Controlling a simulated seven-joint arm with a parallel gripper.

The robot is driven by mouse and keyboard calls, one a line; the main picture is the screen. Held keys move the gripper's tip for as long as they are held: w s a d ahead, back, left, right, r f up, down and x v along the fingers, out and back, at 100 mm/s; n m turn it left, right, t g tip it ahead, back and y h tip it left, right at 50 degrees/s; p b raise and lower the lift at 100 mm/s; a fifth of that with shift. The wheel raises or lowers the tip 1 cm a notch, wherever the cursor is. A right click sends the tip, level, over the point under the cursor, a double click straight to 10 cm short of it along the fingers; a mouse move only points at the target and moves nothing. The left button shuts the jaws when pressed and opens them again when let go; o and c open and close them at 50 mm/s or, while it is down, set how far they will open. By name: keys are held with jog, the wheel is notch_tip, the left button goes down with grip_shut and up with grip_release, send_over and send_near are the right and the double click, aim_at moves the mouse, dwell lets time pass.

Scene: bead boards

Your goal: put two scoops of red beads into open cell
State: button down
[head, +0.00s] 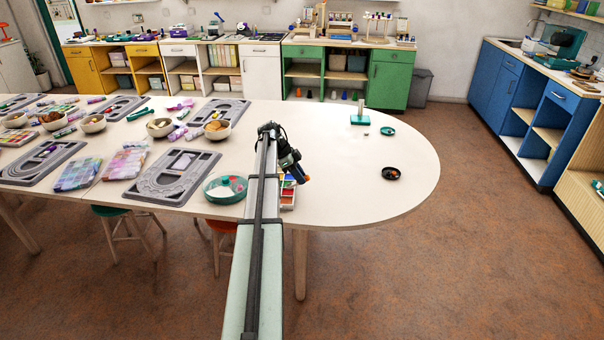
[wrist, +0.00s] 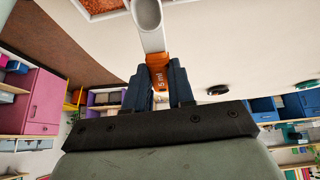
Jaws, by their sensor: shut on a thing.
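My gripper (wrist: 160,88) is shut on an orange scoop handle (wrist: 160,72) marked "5 ml". The scoop's pale bowl (wrist: 147,14) is at the top of the wrist view; its visible inside looks grey, with no beads seen. A pale-edged container of red beads (wrist: 98,5) is at the top left, beside the scoop. In the head view my gripper (head: 303,180) is low over the table, next to a box with coloured cells (head: 289,192), partly hidden by my arm. A teal round dish (head: 210,195) with white and red inside is left of my arm. I cannot tell which cell is open.
A black dish (head: 391,173), a small teal dish (head: 388,131) and a teal stand (head: 360,120) are on the right of the table (head: 340,195). Grey bead boards (head: 172,192), bowls (head: 160,128) and patterned cloths (head: 78,174) crowd the left. The right front is clear.

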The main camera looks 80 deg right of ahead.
jog(key=shift+w+f, duration=0.2)
jog(key=shift+f, duration=0.05)
jog(key=shift+w+f, duration=0.25)
jog(key=shift+f, duration=1.05)
jog(key=shift+r, duration=0.1)
dwell(0.4)
jog(key=shift+s+r, duration=0.15)
jog(key=shift+r, duration=0.5)
jog(key=shift+s+r, duration=0.15)
jog(key=shift+r, duration=0.5)
jog(key=s+t, duration=0.2)
jog(key=t, duration=0.1)
jog(key=shift+r, duration=0.1)
jog(key=shift+s+d+r+t+y, duration=0.15)
jog(key=shift+r+t, duration=0.15)
jog(key=shift+t, duration=0.3)
jog(key=shift+s+a+r+t+y, duration=0.15)
jog(key=shift+r+t, duration=0.15)
jog(key=shift+t, duration=0.3)
jog(key=shift+d, duration=0.1)
